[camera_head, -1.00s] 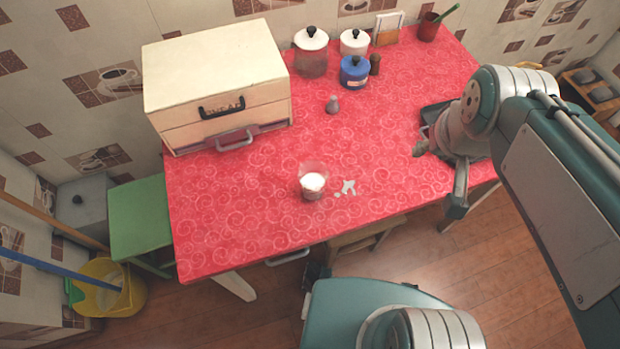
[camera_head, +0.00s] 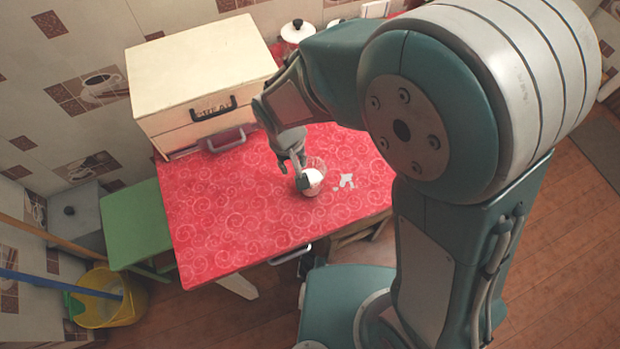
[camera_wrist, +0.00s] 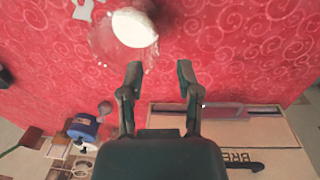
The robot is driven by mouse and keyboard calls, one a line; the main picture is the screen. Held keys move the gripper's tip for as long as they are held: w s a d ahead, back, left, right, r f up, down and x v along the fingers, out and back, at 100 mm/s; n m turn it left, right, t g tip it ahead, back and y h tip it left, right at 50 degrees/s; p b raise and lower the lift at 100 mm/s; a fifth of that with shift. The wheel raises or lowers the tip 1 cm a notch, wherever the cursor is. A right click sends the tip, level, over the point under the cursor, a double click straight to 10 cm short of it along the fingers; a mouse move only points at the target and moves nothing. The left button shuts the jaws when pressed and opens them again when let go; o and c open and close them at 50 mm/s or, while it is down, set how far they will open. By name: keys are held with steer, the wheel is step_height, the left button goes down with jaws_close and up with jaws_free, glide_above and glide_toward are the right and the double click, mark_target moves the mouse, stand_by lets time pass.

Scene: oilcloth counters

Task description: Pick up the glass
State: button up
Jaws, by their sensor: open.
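The glass (camera_head: 313,177) stands on the red patterned tabletop (camera_head: 230,225), with something white inside it. In the wrist view the glass (camera_wrist: 105,40) shows at the upper left, ahead of the fingertips and left of the gap between them. My gripper (camera_head: 293,172) is just left of the glass in the head view, close to it. The wrist view shows my gripper (camera_wrist: 159,72) open with nothing between its fingers. I cannot tell whether a finger touches the glass.
A white splash (camera_head: 344,182) lies right of the glass. A cream bread box (camera_head: 195,65) stands behind, and a white-lidded jar (camera_head: 297,32) is beside it. A blue pot (camera_wrist: 84,126) shows in the wrist view. The table's front left is clear.

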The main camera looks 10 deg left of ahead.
mark_target(311, 179)
steer(key=f, duration=0.4)
steer(key=d+f, duration=0.1)
steer(key=f, duration=0.2)
steer(key=shift+f, duration=0.1)
steer(key=shift+a+f, duration=0.1)
steer(key=shift+f, duration=0.15)
jaws_close()
